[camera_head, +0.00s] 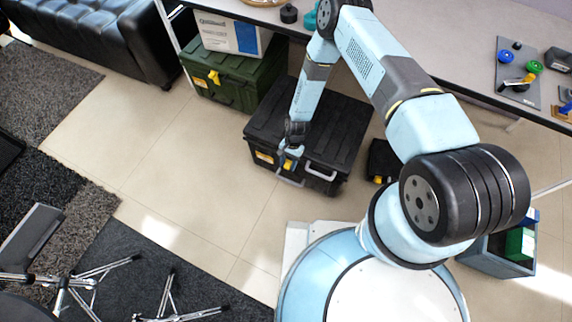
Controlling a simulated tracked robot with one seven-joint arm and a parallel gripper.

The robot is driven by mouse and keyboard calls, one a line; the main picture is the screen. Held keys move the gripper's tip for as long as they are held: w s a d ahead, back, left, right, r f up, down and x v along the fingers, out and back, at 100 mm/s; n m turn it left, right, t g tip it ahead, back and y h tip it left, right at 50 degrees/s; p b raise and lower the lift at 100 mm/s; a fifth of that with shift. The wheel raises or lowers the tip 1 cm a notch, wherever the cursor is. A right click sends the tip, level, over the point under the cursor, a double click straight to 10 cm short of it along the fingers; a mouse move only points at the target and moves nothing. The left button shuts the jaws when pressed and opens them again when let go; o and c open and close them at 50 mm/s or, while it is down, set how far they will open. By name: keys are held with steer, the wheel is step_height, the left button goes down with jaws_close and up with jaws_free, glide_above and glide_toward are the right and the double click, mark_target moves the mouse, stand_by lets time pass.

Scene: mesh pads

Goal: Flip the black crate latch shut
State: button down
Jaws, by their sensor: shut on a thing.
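The black crate (335,125) stands on the tiled floor under the table, with its lid down. Its front faces my base and has grey handles and a yellow latch (289,165). My gripper (289,160) is at the front face of the crate, pointing down, with its fingers at the yellow latch and shut on it. The fingers hide part of the latch, and its exact angle is too small to tell.
A green crate (240,88) with a yellow latch stands left of the black crate, a white and blue box (222,33) on it. A small black case (382,160) lies to the right. The table (440,40) overhangs behind. Open floor (180,150) lies to the left.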

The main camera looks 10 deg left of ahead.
steer(key=shift+w+r, duration=0.1)
steer(key=shift+w, duration=0.2)
steer(key=c, duration=0.9)
jaws_free()
steer(key=shift+o, duration=0.5)
steer(key=shift+s, duration=0.1)
steer(key=v, duration=1.3)
steer(key=shift+d+r, duration=0.1)
steer(key=shift+r, duration=0.2)
